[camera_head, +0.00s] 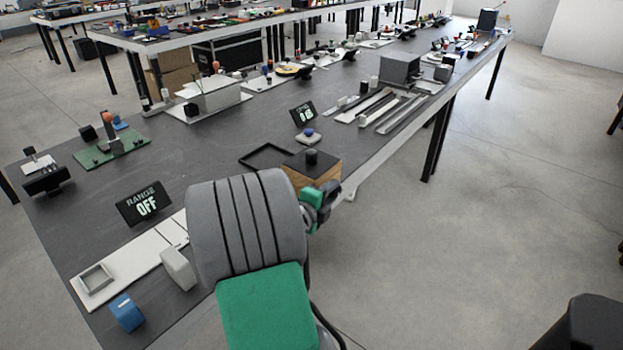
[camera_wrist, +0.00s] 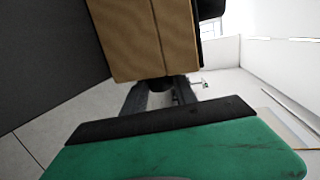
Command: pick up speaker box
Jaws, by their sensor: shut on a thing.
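The speaker box is a tan wooden box with a black top (camera_head: 325,170) and a dark round knob on it, at the near right edge of the dark table. In the wrist view its brown side (camera_wrist: 145,40) fills the upper middle, with a vertical edge between two faces. My gripper (camera_wrist: 160,93) is shut on the speaker box; its dark fingers reach the lower end of the box. In the head view my arm covers part of the gripper (camera_head: 322,200), beside the box. I cannot tell whether the box is clear of the table.
A black square frame (camera_head: 266,157) lies on the table left of the box. A small display (camera_head: 303,113) and a blue-buttoned pad (camera_head: 308,136) stand behind it. Open floor lies right of the table.

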